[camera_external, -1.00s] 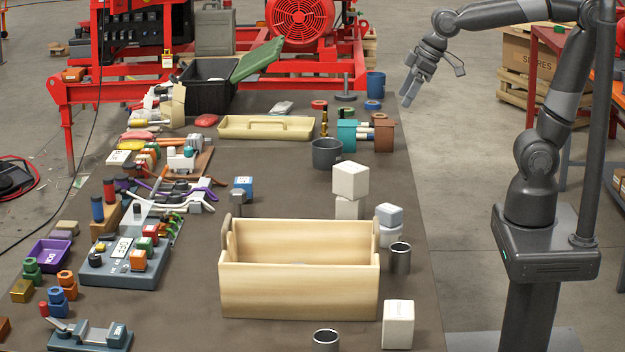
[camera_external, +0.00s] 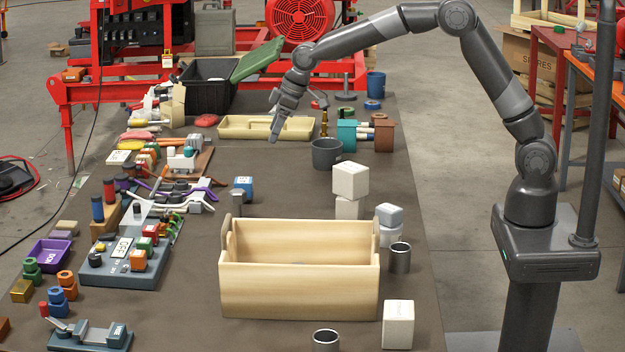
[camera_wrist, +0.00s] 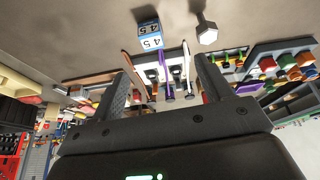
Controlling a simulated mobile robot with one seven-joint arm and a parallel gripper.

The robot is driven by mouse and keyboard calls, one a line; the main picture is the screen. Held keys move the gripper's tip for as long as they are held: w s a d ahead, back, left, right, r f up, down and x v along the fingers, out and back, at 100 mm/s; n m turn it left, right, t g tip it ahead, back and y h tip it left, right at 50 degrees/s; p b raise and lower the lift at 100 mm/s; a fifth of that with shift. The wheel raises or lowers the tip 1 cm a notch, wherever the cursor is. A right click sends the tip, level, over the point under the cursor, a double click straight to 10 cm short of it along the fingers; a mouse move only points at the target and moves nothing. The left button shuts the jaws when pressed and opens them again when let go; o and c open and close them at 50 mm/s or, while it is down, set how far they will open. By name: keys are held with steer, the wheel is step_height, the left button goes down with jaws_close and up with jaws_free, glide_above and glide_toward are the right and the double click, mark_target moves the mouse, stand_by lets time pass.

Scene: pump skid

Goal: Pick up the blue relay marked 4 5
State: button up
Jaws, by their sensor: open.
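The blue relay (camera_external: 244,187) is a small blue cube with a white marked face, standing on the dark bench top behind the wooden tote. In the wrist view the relay (camera_wrist: 148,37) shows "4 5" on its white faces, beyond the fingertips near the top. My gripper (camera_external: 273,138) is above the bench, behind and to the right of the relay, pointing down. Its two fingers are apart and empty in the wrist view (camera_wrist: 162,68). It does not touch the relay.
A wooden tote (camera_external: 300,295) is in front. A dark mug (camera_external: 326,154) and white blocks (camera_external: 350,180) are to the right. Clamps and tools (camera_external: 180,195) lie to the left. Bench between relay and mug is clear.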

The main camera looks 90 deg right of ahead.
glide_toward(244, 180)
steer(key=d+f, duration=0.1)
steer(key=x, duration=0.6)
steer(key=shift+w+d+r, duration=0.1)
steer(key=shift+w, duration=0.15)
steer(key=shift+a+x, duration=0.25)
steer(key=shift+x, duration=1.1)
steer(key=shift+a+x, duration=0.2)
steer(key=shift+x, duration=1.15)
steer(key=c, duration=1.1)
steer(key=shift+c, duration=0.2)
steer(key=shift+r, duration=0.15)
